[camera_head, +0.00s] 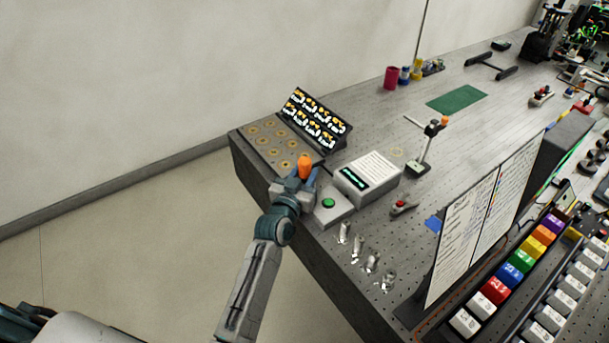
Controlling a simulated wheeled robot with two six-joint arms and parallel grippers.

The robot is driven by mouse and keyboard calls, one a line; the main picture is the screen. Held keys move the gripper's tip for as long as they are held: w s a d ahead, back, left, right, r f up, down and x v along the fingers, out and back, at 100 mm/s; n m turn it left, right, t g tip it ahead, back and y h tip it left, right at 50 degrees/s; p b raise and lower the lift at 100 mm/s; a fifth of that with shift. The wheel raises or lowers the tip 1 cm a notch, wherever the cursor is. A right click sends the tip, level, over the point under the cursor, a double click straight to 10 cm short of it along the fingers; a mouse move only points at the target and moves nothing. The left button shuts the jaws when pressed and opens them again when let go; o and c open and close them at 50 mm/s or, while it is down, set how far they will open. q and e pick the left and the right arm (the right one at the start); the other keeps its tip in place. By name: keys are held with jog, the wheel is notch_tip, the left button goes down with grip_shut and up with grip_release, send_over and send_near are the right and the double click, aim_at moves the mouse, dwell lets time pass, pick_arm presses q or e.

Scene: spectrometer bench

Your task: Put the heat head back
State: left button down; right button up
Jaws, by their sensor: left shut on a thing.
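My left gripper (294,186) reaches in from the bottom of the head view to the near left corner of the bench. It is shut on an upright orange piece (305,165), which looks like the heat head. Its lower part is hidden by the jaws. The piece is at the near right edge of a grey block (251,147) with several round gold-ringed sockets. I cannot tell whether it touches the block. A small stand (424,158) with another orange tip (433,129) is farther right. My right gripper is not in view.
A black rack of yellow-and-white items (316,120) stands behind the block. A white display box (368,176) and a green-button box (331,205) are close right of the gripper. Several clear glass pieces (371,263) stand near the front edge. A green mat (456,100) lies farther back.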

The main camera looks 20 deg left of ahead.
pick_arm(q)
jog(key=shift+s+f, duration=0.15)
jog(key=shift+f, duration=0.55)
jog(key=c, duration=1)
grip_release()
jog(key=shift+f, duration=0.2)
jog(key=shift+r+p, duration=0.25)
jog(key=shift+p, duration=0.1)
jog(key=shift+r+p, duration=0.4)
jog(key=s, duration=0.1)
jog(key=s+b, duration=0.1)
jog(key=shift+s+a+f, duration=0.15)
jog(key=shift+s+f, duration=0.25)
jog(key=s+r+b, duration=0.1)
jog(key=s+b, duration=0.1)
jog(key=s, duration=0.6)
jog(key=shift+s+a+r, duration=0.15)
jog(key=shift+s+a, duration=0.15)
jog(key=shift+s, duration=0.1)
